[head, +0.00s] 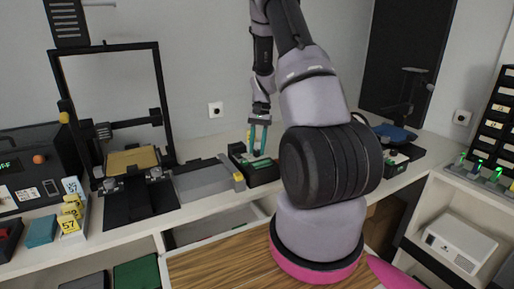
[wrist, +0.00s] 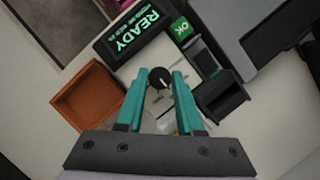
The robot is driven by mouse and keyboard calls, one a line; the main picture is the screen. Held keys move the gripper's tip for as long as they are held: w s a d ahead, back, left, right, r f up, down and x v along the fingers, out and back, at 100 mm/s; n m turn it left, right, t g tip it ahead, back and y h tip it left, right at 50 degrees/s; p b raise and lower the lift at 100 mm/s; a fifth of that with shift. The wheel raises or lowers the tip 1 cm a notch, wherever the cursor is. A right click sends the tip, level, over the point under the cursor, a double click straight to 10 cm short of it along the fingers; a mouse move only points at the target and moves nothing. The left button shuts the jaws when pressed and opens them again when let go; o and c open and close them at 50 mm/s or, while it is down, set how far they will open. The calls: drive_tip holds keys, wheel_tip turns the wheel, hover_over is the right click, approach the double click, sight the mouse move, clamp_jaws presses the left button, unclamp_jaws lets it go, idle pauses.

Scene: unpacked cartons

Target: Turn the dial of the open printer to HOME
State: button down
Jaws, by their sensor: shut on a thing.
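My gripper (wrist: 160,76) has teal fingers on either side of a small round black dial (wrist: 160,79) and is shut on it. The dial sits on a pale panel with small labels around it, too small to read. A light pointer mark on it is hard to make out. Beside it is a dark display (wrist: 138,30) with green text READY, upside down in the wrist view, and a green OK key (wrist: 182,29). In the head view my gripper (head: 258,150) reaches down to a black control box (head: 262,176); the dial is hidden there. An open-frame printer (head: 160,90) stands left.
A grey flat unit (head: 203,182) lies between the printer and the control box. An orange-brown tray (wrist: 88,98) is beside the panel in the wrist view. Another dark device (head: 403,155) stands right of my arm. An open drawer (head: 205,232) lies below the counter.

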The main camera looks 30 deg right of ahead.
idle(0.4)
drive_tip(key=c, duration=0.5)
unclamp_jaws()
drive_tip(key=shift+c, duration=0.2)
drive_tip(key=shift+r, duration=0.1)
drive_tip(key=v, duration=1)
drive_tip(key=shift+r, duration=0.35)
